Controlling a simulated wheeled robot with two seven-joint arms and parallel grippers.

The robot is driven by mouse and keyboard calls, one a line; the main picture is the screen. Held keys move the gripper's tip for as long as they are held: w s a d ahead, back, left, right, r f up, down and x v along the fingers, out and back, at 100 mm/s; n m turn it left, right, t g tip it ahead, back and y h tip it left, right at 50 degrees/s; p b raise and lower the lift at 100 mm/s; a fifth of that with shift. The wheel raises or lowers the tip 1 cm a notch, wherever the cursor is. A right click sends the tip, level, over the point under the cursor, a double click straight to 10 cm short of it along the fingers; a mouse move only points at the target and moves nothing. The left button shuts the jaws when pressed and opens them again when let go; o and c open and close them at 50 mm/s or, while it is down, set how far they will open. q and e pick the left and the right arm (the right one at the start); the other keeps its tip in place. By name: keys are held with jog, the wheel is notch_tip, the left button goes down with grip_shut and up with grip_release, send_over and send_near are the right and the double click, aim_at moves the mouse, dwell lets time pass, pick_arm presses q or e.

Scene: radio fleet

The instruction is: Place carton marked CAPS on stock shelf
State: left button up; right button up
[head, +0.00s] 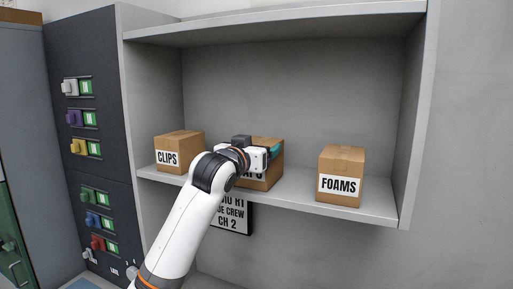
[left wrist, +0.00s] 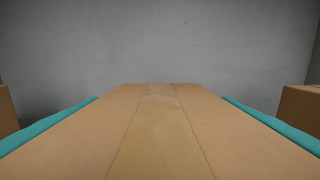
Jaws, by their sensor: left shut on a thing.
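The carton whose label is mostly covered by my arm, probably CAPS (head: 262,180), is on the grey stock shelf (head: 300,187), between two other cartons. Its taped top (left wrist: 158,130) fills the lower part of the left wrist view. My left gripper (head: 270,154) is shut on this carton, with teal fingers along both sides of it in the left wrist view (left wrist: 160,115). The carton looks upright, and its base appears at the shelf board; I cannot tell whether it bears fully on it. My right gripper is not in view.
The CLIPS carton (head: 179,150) stands to the left and the FOAMS carton (head: 341,175) to the right on the same shelf, with a gap before FOAMS. A dark panel with coloured switches (head: 85,150) is at the left. A sign (head: 234,217) hangs below the shelf.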

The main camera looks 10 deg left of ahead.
pick_arm(q)
jog(key=o, duration=1.1)
jog(key=shift+d+f, duration=0.1)
jog(key=shift+s, duration=0.3)
jog(key=s+a+b, duration=0.2)
jog(key=s+b, duration=0.3)
jog(key=s, duration=0.6)
jog(key=shift+a, duration=0.2)
jog(key=shift+s, duration=0.1)
